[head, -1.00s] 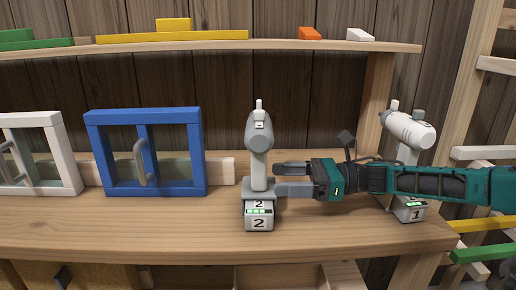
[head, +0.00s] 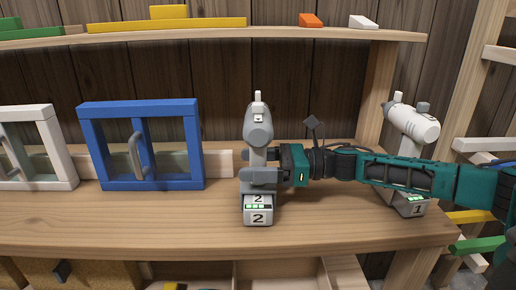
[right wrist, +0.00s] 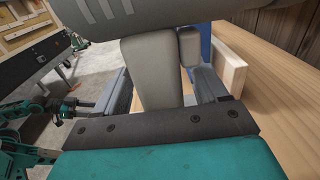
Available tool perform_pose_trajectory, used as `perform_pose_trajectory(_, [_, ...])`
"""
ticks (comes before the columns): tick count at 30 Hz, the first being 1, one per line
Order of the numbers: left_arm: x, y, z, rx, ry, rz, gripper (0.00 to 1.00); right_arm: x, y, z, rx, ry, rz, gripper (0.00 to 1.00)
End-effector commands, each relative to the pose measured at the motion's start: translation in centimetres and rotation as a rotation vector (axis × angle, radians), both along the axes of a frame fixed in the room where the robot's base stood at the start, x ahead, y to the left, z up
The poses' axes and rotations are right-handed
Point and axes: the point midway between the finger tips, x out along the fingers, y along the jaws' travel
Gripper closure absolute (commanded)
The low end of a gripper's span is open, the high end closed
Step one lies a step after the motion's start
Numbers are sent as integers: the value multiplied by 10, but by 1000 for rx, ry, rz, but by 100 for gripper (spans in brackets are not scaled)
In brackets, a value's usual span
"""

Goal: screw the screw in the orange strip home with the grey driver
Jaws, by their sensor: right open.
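The grey driver (head: 258,125) stands upright on the bench on its battery foot marked 2. My right gripper (head: 259,167) reaches in from the right, open, with one finger in front of the handle and one behind. In the right wrist view the handle of the grey driver (right wrist: 150,75) stands between the two spread fingers (right wrist: 160,88). An orange piece (head: 310,20) lies on the upper shelf; no screw can be made out on it. In the right wrist view, teal and dark parts of my left arm show small at the left edge; its jaws are unclear.
A white driver (head: 414,124) marked 1 stands behind my right arm. A blue window frame (head: 142,184) and a white one (head: 62,150) stand to the left. Yellow, green and white pieces lie on the shelf (head: 270,32). The bench front (head: 130,225) is clear.

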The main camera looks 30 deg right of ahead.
Motion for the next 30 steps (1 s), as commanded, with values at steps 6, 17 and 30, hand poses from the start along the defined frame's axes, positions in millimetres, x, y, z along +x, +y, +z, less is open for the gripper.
perform_pose_trajectory(6, [0, 3, 0, 5, 1, 4, 42, 6, 9, 0, -1, -1, 0, 28])
perform_pose_trajectory(17, [0, 1, 0, -2, 2, 10, 42, 6, 9, 0, -1, 0, 0, 45])
perform_pose_trajectory(30, [0, 0, 0, -4, 1, 9, 42, 6, 9, 0, -1, 0, 0, 87])
